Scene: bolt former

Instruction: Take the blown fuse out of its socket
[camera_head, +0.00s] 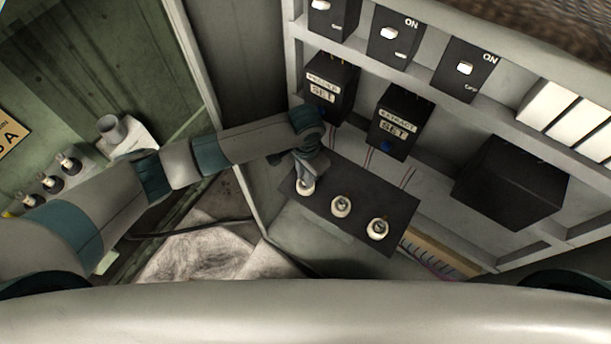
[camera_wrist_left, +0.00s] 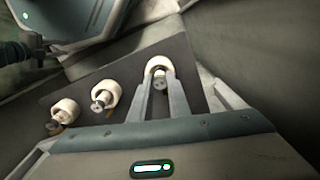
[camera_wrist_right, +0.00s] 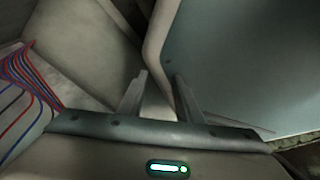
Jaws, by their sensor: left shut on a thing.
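A dark panel (camera_head: 322,215) carries three round white sockets in a row. The middle socket (camera_head: 341,206) and the right socket (camera_head: 377,229) each hold a small fuse. My left gripper (camera_head: 305,180) is at the leftmost socket (camera_head: 305,189). In the left wrist view, my left fingers are shut on a fuse (camera_wrist_left: 159,83) at that socket (camera_wrist_left: 158,64); I cannot tell how far it is seated. The other two sockets (camera_wrist_left: 105,93) (camera_wrist_left: 65,111) are to the left there. My right gripper (camera_wrist_right: 160,78) shows only in its wrist view, apart from the sockets, fingers spread and empty.
Black switch boxes (camera_head: 395,38) and relay boxes (camera_head: 400,122) stand above the panel. A large black box (camera_head: 512,180) is at right. Several similar fuses (camera_head: 70,164) and a grey cup (camera_head: 112,130) are at left. Coloured wires (camera_wrist_right: 25,85) show in the right wrist view.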

